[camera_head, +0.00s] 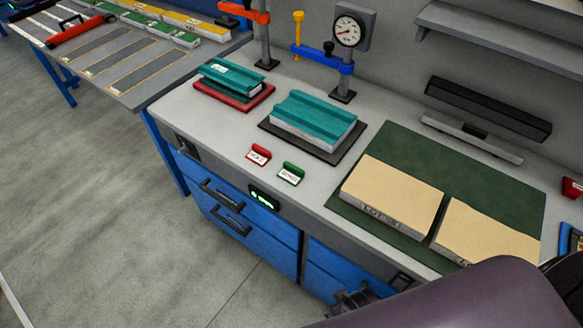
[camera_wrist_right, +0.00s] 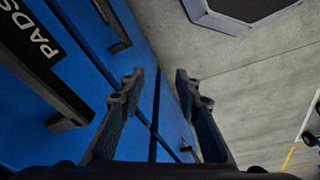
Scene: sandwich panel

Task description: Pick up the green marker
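The green marker (camera_head: 291,174) is a small tent-shaped block with a white label, standing on the grey bench top near its front edge. A similar red marker (camera_head: 259,155) stands just left of it. In the right wrist view my right gripper (camera_wrist_right: 158,85) is open, with nothing between its two dark fingers, and faces blue drawer fronts and the floor. In the head view, part of it (camera_head: 352,299) shows low in front of the bench, below and right of the green marker; my arm hides the rest. My left gripper is not in view.
Teal blocks lie on a red pad (camera_head: 262,96) and a dark pad (camera_head: 345,151) behind the markers. A green mat (camera_head: 480,163) with two tan blocks lies to the right. Drawer handles (camera_head: 231,221) stick out of the bench front. Bench top around the markers is clear.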

